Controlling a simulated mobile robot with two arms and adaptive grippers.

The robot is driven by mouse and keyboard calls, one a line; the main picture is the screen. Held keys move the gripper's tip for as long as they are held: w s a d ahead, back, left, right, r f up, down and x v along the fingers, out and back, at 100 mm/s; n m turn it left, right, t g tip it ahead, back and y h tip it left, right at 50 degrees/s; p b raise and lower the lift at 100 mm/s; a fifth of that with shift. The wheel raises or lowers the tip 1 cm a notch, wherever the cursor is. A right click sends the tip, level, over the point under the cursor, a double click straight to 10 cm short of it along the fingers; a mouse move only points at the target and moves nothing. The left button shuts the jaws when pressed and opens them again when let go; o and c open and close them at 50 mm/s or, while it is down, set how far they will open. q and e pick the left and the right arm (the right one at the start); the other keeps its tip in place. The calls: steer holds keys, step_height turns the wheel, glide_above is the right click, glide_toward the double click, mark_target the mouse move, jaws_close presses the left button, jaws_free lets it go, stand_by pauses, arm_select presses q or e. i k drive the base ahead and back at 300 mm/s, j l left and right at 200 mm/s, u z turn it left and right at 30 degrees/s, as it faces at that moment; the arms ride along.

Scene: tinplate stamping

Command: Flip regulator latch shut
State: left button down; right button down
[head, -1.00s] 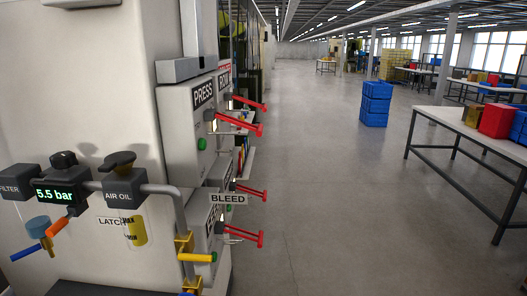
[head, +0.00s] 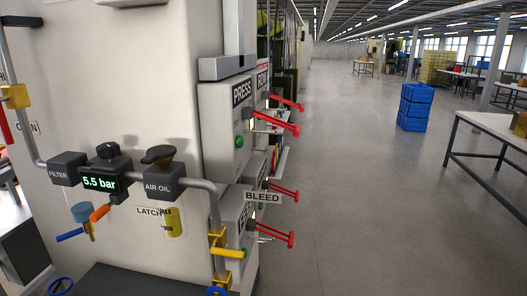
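The regulator (head: 104,182) is a dark block with a green "5.5 bar" display and a black knob on top. It sits on the grey pipe between the filter (head: 66,170) and the air oil unit (head: 161,186). An orange handle (head: 99,213) sticks out below the regulator, angled up to the right. A "LATCH" label (head: 148,211) is on the white panel to its right, partly covered by the yellow oil bowl (head: 173,223). I cannot tell for sure that the orange handle is the latch. Neither of my grippers is in view.
A blue handle (head: 70,235) is below the filter and a yellow handle (head: 228,253) is on the pipe at lower right. Red levers (head: 276,128) jut from the grey boxes into the aisle. The aisle floor (head: 345,180) is clear. Blue crates (head: 415,107) stand farther off.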

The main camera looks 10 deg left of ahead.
mark_target(104, 209)
steer(key=u, duration=1.3)
